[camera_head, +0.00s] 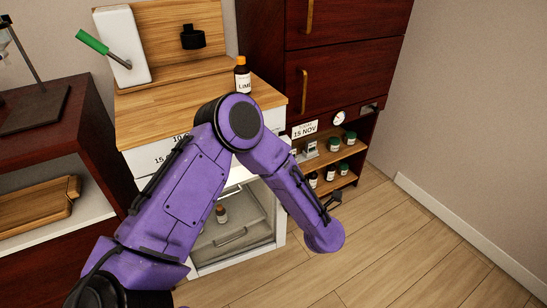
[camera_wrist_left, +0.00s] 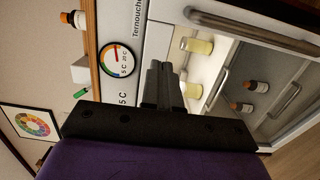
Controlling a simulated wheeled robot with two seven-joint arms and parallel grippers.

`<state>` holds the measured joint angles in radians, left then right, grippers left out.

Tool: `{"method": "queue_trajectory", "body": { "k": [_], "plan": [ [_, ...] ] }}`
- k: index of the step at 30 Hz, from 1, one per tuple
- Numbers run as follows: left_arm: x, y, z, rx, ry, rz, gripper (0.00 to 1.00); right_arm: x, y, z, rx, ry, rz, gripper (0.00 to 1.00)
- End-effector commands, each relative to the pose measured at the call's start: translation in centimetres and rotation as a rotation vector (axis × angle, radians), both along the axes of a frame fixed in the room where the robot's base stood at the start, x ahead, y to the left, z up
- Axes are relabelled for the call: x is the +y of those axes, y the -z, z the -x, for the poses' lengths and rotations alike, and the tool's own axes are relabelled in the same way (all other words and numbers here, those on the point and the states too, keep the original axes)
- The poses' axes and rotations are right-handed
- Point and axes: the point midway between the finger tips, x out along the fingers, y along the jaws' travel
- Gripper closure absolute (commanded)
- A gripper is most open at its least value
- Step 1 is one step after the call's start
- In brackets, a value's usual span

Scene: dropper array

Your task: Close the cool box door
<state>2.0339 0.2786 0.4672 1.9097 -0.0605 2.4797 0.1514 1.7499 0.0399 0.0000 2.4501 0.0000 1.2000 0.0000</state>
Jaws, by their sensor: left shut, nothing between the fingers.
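The cool box (camera_head: 283,225) stands under a wooden counter, its white frame and lit inside showing past my arm. In the left wrist view, tilted sideways, a long metal handle bar (camera_wrist_left: 250,30) lies along the white cool box front; I cannot tell how far the door stands open. Drawers with handles (camera_wrist_left: 285,100), yellowish jars (camera_wrist_left: 198,45) and orange-capped bottles (camera_wrist_left: 262,86) show inside. My left gripper (camera_wrist_left: 163,75) is shut and empty, in front of the cool box, apparently clear of the bar. My right gripper is out of view.
A labelled bottle (camera_head: 243,76) stands on the counter (camera_head: 180,100), near a white block with a green-handled tool (camera_head: 92,42). A dark red cabinet (camera_head: 345,25) with jar shelves (camera_head: 340,155) stands at the right. The wooden floor (camera_head: 400,250) in front is clear.

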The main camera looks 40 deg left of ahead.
Motion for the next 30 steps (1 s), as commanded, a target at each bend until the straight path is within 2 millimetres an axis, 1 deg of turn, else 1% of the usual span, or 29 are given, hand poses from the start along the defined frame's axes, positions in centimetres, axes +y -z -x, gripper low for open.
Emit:
{"method": "queue_trajectory", "body": {
  "k": [1, 6, 12, 15, 18, 28, 30],
  "plan": [
    [1.2, 0.0, -0.5, 0.001, -0.007, 0.001, 1.0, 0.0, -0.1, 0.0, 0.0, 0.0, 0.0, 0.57],
    [4.5, 0.0, -2.3, 0.001, -0.005, 0.0, 1.0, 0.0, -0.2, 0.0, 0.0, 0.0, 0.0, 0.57],
    [7.7, 0.1, -4.1, 0.003, -0.003, -0.001, 1.0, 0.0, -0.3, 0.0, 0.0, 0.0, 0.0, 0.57],
    [8.6, 0.1, -4.7, 0.003, -0.001, -0.002, 1.0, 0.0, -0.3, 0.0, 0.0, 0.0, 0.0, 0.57],
    [9.0, 0.1, -4.9, 0.003, 0.001, -0.002, 1.0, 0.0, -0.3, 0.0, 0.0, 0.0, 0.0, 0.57],
    [9.2, 0.1, -5.0, 0.004, 0.001, -0.003, 1.0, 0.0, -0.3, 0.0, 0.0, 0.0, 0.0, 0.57],
    [9.9, 0.0, -4.9, 0.004, -0.016, -0.003, 1.0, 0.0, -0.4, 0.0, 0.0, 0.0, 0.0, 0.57]
  ]
}}
